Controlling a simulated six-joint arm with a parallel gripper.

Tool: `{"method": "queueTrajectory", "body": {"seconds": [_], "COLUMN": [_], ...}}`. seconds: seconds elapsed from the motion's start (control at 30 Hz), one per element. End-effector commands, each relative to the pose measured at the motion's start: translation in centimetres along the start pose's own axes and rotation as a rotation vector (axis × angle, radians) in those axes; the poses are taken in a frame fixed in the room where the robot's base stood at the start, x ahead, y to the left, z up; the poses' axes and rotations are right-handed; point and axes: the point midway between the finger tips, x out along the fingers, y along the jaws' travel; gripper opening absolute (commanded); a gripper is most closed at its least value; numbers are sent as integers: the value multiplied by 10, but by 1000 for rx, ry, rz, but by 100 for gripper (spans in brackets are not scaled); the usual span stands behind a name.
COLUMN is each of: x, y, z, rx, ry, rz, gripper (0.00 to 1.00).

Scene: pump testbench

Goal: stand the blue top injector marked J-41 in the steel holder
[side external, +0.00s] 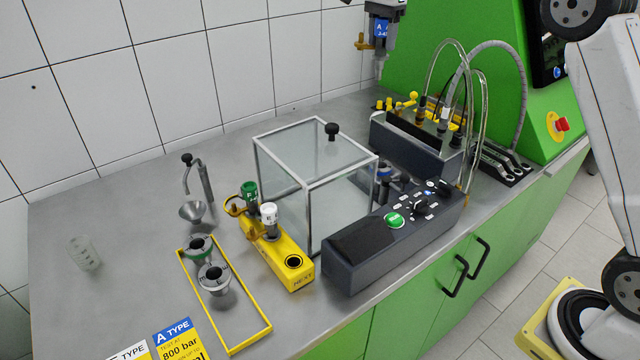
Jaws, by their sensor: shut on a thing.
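The injector (381,32) hangs upright at the top of the side view, with a blue label on its body, a brass-yellow side fitting to the left and its thin nozzle pointing down. The label shows an "A"; the smaller marking is hard to read. My gripper (385,7) is shut on its upper part, mostly cut off by the picture's top edge. A steel fitting with a blue ring (386,174) stands right of the glass box, partly hidden by the dark console; it looks like the steel holder. The injector is well above the bench, apart from this fitting.
The glass box (300,150) with a black knob and the dark console (390,235) flank the fitting. A hose-covered pump unit (420,145) stands behind. A yellow rest block (285,262) holds green- and white-topped injectors beside an empty hole. A yellow tray (240,345) holds two steel cups.

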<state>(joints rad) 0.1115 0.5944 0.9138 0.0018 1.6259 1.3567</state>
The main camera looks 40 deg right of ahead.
Motion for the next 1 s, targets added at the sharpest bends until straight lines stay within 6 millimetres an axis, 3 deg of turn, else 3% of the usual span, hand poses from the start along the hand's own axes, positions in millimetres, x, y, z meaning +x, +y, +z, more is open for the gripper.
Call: {"method": "queueTrajectory", "body": {"seconds": [0.27,0.57,0.73,1.0], "x": [1,31,63,142], "y": [5,5,5,6], "z": [-45,-41,-40,-40], "rx": [89,81,81,80], "ry": [1,0,0,0], "rz": [-1,0,2,3], "gripper": [0,0,0,0]}}
